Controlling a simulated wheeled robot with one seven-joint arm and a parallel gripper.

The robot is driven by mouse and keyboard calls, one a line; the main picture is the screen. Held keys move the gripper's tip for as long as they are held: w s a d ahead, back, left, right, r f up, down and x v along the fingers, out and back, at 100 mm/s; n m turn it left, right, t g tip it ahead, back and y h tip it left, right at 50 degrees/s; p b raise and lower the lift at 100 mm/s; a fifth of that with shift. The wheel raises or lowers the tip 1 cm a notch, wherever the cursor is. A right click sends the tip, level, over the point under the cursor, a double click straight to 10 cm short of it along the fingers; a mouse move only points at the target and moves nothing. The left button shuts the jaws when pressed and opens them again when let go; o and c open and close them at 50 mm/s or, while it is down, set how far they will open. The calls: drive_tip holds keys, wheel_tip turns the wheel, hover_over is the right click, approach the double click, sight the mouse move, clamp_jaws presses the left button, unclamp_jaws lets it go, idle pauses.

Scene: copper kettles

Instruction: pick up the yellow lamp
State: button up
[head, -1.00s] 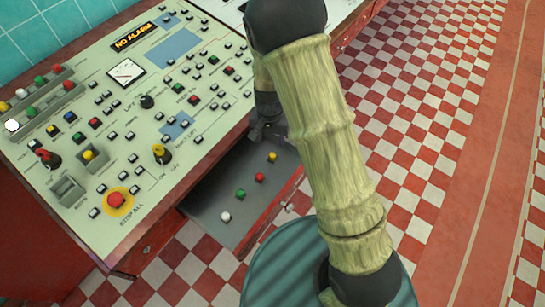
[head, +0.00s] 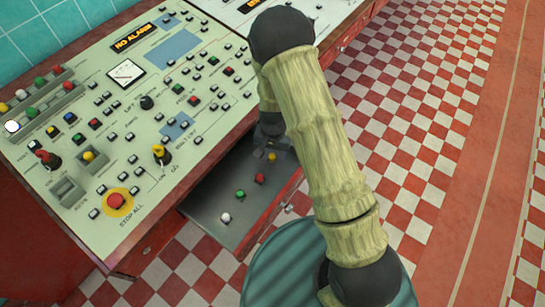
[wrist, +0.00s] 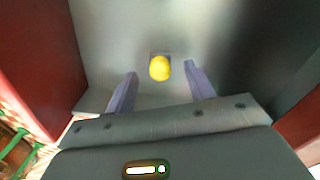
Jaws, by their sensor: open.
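The yellow lamp (head: 271,157) is in the open drawer (head: 205,200), at the far end of a row of small lamps. In the wrist view the yellow lamp (wrist: 160,68) shows as a round yellow cap on a grey surface, between the two fingers. My gripper (wrist: 160,75) is open, with one finger on each side of the lamp and a visible gap to both. In the head view my gripper (head: 275,146) is low over the drawer beside the lamp and partly hidden by my arm. I cannot tell the exact height of the fingertips.
A red lamp (head: 260,178), a green lamp (head: 240,195) and a white lamp (head: 226,218) lie in the same drawer. The control panel (head: 150,110) with knobs and buttons overhangs its left side. The drawer's red front (head: 272,213) borders the right. The checkered floor beyond is clear.

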drive_tip(key=shift+f, duration=0.7)
drive_tip(key=c, duration=1.1)
